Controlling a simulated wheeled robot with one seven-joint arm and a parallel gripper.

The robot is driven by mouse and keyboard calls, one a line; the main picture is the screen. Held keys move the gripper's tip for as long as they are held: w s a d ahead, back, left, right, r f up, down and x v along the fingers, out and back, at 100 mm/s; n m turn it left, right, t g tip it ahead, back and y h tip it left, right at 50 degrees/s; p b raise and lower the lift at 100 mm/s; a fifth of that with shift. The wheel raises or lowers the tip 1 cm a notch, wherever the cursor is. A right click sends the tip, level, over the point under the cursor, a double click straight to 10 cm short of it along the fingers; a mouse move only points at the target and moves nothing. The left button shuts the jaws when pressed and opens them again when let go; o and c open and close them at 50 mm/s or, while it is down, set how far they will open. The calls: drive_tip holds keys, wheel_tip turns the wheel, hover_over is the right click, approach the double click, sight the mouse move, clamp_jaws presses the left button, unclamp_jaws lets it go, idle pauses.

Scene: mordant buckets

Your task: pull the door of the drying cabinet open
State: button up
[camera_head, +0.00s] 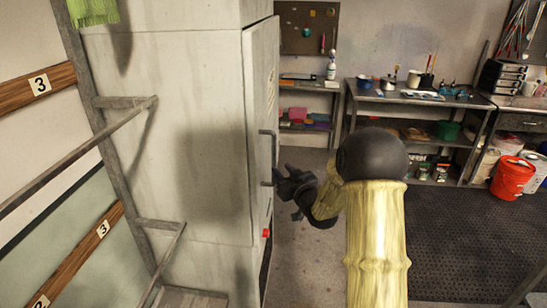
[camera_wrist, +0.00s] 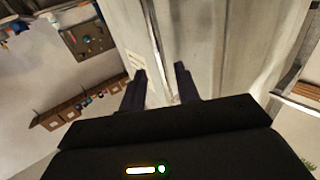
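The drying cabinet (camera_head: 180,130) is a tall, stained grey-white box left of centre in the head view. Its door (camera_head: 259,110) is on the right side and is seen at a steep angle. I cannot tell whether it is fully shut. A grey upright bar handle (camera_head: 275,150) stands out from the door. My gripper (camera_head: 284,182) is by the handle's lower end; contact is unclear. In the wrist view my gripper (camera_wrist: 162,80) has its two dark fingers apart, with pale cabinet panels (camera_wrist: 200,35) beyond.
A grey metal rack (camera_head: 125,125) stands close on the left. Behind are a workbench (camera_head: 420,98) with jars and tools, and a low shelf (camera_head: 308,88). An orange bucket (camera_head: 512,178) stands at the right. A dark floor mat (camera_head: 465,245) lies clear.

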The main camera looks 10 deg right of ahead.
drive_tip(key=p, duration=0.2)
hover_over(274, 181)
drive_tip(key=shift+w, duration=0.4)
drive_tip(key=shift+c, duration=0.2)
clamp_jaws()
